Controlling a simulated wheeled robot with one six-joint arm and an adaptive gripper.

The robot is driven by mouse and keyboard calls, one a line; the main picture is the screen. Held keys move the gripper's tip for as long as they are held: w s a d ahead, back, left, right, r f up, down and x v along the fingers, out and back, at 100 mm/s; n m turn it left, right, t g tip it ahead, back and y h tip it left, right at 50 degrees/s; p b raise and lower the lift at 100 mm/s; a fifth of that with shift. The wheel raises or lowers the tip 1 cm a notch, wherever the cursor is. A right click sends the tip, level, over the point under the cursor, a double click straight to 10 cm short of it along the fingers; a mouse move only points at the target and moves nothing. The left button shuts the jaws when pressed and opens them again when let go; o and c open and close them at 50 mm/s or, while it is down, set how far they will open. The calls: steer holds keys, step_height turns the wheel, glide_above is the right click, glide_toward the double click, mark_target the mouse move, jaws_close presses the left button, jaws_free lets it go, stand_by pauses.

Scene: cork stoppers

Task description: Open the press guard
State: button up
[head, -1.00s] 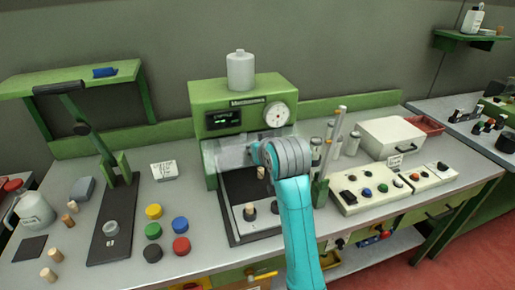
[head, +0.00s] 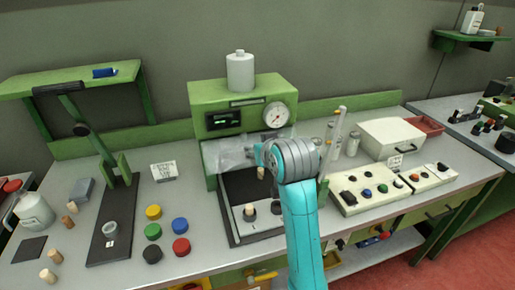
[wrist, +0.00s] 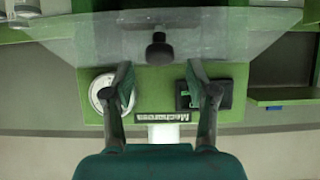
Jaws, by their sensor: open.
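The press (head: 240,92) is a green machine with a dial and a small display. Its guard (head: 228,154) is a clear panel across the front, below the dial and display. The wrist view is upside down and shows the guard (wrist: 90,38) with a black knob (wrist: 159,50) on it. My gripper (wrist: 160,76) is open and empty, its two dark fingers spread to either side of the knob's line, with the knob just beyond the fingertips. In the head view my arm hides the knob, the guard's right part and most of the gripper.
A white canister (head: 240,72) stands on top of the press. A white control box (head: 362,193) with buttons and slim upright rods (head: 337,130) stand close to the right of my arm. Coloured caps (head: 180,225) and a lever tool (head: 95,140) stand to the left.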

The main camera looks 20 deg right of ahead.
steer(key=v, duration=0.9)
steer(key=shift+r, duration=0.1)
